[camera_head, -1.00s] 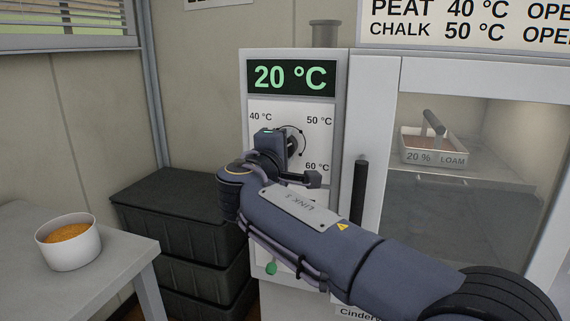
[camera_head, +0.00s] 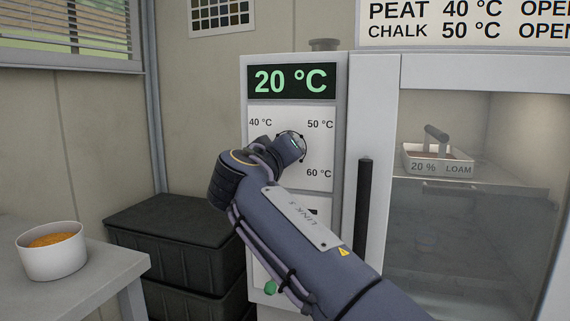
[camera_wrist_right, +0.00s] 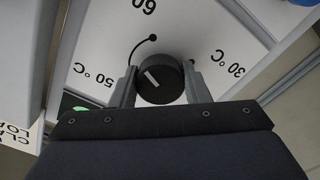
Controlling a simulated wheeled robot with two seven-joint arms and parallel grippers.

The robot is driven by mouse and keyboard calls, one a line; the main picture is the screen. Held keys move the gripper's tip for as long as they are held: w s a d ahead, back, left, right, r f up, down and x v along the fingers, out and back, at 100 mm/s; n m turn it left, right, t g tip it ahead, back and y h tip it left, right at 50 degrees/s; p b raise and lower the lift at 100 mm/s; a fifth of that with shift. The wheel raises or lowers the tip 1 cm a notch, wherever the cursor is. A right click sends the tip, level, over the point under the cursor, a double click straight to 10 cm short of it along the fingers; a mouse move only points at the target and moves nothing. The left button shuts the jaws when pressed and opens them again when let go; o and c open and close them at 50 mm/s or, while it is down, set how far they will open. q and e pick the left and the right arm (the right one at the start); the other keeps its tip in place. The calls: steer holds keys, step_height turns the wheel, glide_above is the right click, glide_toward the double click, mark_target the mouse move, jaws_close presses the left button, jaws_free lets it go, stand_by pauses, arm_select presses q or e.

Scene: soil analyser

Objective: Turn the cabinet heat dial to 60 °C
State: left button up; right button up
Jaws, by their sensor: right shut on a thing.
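The heat dial (camera_wrist_right: 160,82) is a black round knob with a white mark on a white panel, seen in the right wrist view. Its mark lies slanted, on the left part of its face. My right gripper (camera_wrist_right: 159,88) is shut on the dial, one finger on each side. In the head view the gripper (camera_head: 293,147) hides most of the dial, with 40, 50 and 60 °C printed around it. The cabinet (camera_head: 390,130) display (camera_head: 291,81) above reads 20 °C in green. My left gripper is not in view.
A black vertical door handle (camera_head: 363,210) stands right of the panel, close to my arm. Behind the glass is a tray labelled 20 % LOAM (camera_head: 437,165). A white bowl (camera_head: 52,256) stands on the table at left, and black crates (camera_head: 175,225) stand between.

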steer(key=shift+a+f+m+b, duration=0.15)
steer(key=shift+m+b, duration=0.85)
steer(key=shift+m, duration=1.2)
steer(key=o, duration=1)
steer(key=v, duration=0.7)
steer(key=shift+s+b, duration=0.35)
steer(key=shift+b, duration=0.05)
